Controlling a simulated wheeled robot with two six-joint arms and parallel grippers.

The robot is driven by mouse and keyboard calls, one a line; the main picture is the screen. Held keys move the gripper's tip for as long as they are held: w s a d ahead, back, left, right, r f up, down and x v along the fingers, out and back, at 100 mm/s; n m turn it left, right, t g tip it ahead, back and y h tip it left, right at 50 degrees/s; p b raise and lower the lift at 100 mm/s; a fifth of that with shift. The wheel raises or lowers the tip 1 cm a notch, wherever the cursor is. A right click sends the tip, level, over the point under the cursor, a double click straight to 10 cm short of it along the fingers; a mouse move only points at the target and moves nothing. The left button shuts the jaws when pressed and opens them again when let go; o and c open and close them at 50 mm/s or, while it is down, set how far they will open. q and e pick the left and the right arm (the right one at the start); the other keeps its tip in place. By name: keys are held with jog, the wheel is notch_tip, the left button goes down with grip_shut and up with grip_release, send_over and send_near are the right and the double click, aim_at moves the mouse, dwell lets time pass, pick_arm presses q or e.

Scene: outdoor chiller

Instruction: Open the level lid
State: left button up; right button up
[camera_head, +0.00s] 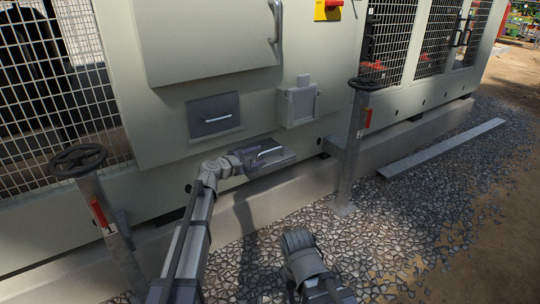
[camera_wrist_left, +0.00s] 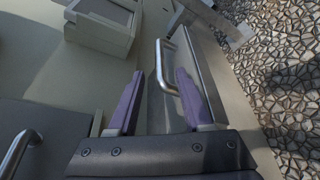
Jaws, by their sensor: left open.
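A low grey lid or ledge (camera_head: 284,160) with a bright bar handle (camera_head: 270,151) is on the lower cabinet front, and I take it as the level lid. No label can be read. In the left wrist view the handle (camera_wrist_left: 161,62) runs lengthwise between the purple fingers, on a grey metal plate (camera_wrist_left: 203,55). My left gripper (camera_head: 258,157) is open at this handle, one finger on each side. It also shows in the left wrist view (camera_wrist_left: 159,76). I cannot tell if either finger touches. Of my right arm only a rounded grey part shows, no fingers.
A dark panel with a handle (camera_head: 214,115) and a light grey box (camera_head: 299,103) are above on the cabinet. Posts with handwheels stand left (camera_head: 78,160) and right (camera_head: 362,85). A concrete plinth (camera_head: 255,212) runs below. Gravel (camera_head: 420,220) lies in front.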

aim_at(266, 152)
pick_arm(q)
jog(key=b+x, duration=0.1)
jog(key=x, duration=0.7)
jog(key=shift+b, duration=0.3)
jog(key=shift+s, duration=0.1)
grip_shut()
dwell(1.0)
